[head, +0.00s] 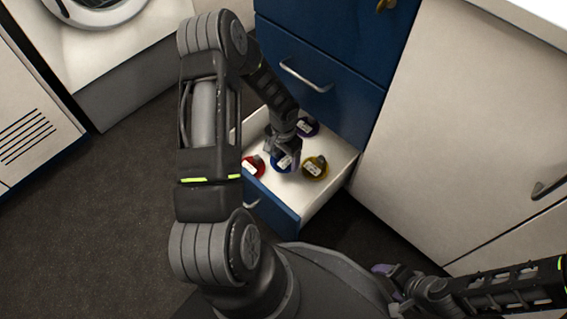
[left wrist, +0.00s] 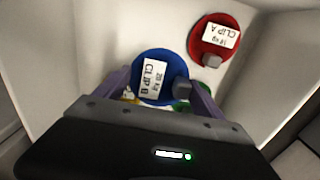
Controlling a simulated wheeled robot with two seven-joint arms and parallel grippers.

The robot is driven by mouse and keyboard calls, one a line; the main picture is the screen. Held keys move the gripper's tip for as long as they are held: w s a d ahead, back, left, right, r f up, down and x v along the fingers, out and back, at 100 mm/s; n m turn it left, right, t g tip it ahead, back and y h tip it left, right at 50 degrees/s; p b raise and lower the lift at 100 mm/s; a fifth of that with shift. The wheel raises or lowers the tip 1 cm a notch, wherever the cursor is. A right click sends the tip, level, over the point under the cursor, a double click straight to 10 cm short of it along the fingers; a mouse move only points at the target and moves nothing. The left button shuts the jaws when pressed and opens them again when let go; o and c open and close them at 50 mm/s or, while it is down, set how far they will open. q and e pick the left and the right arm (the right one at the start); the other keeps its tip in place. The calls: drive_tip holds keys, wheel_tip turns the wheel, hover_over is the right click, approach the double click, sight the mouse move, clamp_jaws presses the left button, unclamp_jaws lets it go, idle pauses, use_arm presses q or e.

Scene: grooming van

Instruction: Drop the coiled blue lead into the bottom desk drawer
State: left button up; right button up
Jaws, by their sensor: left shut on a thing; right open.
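The coiled blue lead (head: 281,163) is a round blue coil with a white tag and a dark clip. In the left wrist view the blue lead (left wrist: 153,68) sits between my left fingers, its tag reading CLIP B. My left gripper (head: 283,148) is shut on it, inside the outline of the open bottom drawer (head: 318,203). I cannot tell whether the lead touches the drawer floor. The drawer has a blue front and white inside. My right gripper (head: 392,284) is open and empty at the lower right, away from the drawer.
Other tagged coils lie in the drawer: red (left wrist: 212,41), yellow (head: 315,168) and purple (head: 308,127). A bit of green (left wrist: 200,103) shows by a left finger. Closed blue drawers (head: 325,80) are above; a white cabinet (head: 460,140) stands right. The dark floor at left is clear.

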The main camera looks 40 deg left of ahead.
sight(283, 159)
use_arm(q)
wheel_tip(283, 159, down, 4)
drive_tip(key=shift+f+b, duration=0.15)
drive_tip(key=shift+b, duration=0.55)
drive_tip(key=shift+f+b, duration=0.5)
drive_tip(key=shift+f, duration=0.05)
drive_tip(key=o, duration=1.5)
drive_tip(key=shift+c, duration=0.2)
drive_tip(key=shift+r, duration=0.1)
drive_tip(key=shift+r+p, duration=0.35)
drive_tip(key=shift+p, duration=0.05)
wheel_tip(283, 159, up, 12)
drive_tip(key=p, duration=0.5)
drive_tip(key=shift+r, duration=0.15)
